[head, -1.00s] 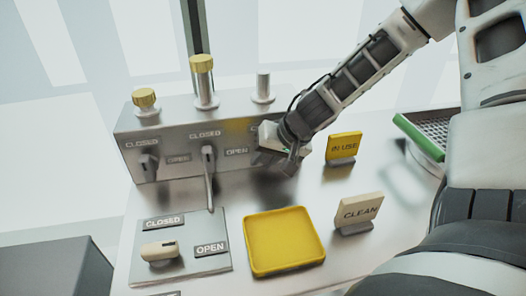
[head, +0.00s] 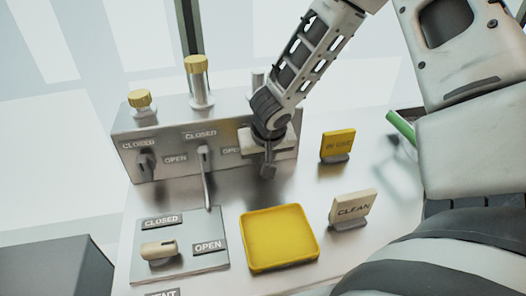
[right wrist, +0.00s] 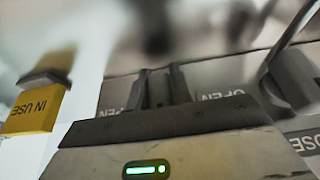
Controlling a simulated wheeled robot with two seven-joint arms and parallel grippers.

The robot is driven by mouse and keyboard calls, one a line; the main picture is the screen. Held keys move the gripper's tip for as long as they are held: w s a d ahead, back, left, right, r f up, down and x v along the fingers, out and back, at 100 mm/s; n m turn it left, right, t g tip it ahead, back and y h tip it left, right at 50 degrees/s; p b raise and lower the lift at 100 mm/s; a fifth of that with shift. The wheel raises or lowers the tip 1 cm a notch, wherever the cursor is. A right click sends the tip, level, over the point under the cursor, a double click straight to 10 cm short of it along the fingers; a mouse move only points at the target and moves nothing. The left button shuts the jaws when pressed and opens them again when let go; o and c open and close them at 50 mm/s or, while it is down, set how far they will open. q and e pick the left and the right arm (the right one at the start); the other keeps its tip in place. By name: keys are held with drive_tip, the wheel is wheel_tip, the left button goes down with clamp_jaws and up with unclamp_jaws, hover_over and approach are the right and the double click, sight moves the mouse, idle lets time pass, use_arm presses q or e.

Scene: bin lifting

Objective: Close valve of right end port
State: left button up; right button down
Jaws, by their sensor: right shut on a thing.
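The grey manifold box (head: 170,120) stands at the back of the bench with a row of ports and lever valves. My right gripper (head: 268,168) is at its right end, over the right end port's valve. It points down towards the bench and covers most of that valve. In the right wrist view the two fingers (right wrist: 160,88) are close together on the right end valve handle, which is mostly hidden between them. OPEN labels (right wrist: 222,95) show beside the fingers. The middle valve lever (head: 207,180) hangs down, and the left valve knob (head: 146,160) is by its CLOSED label.
A yellow IN USE sign (head: 337,145) and a cream CLEAN sign (head: 352,207) stand to the right. A yellow tray (head: 280,238) and a plate with a cream switch handle (head: 160,249) lie in front. Bench surface between manifold and tray is clear.

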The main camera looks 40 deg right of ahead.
drive_tip(key=c, duration=1.2)
unclamp_jaws()
drive_tip(key=shift+c, duration=0.2)
drive_tip(key=v, duration=1.6)
drive_tip(key=shift+s+f, duration=0.1)
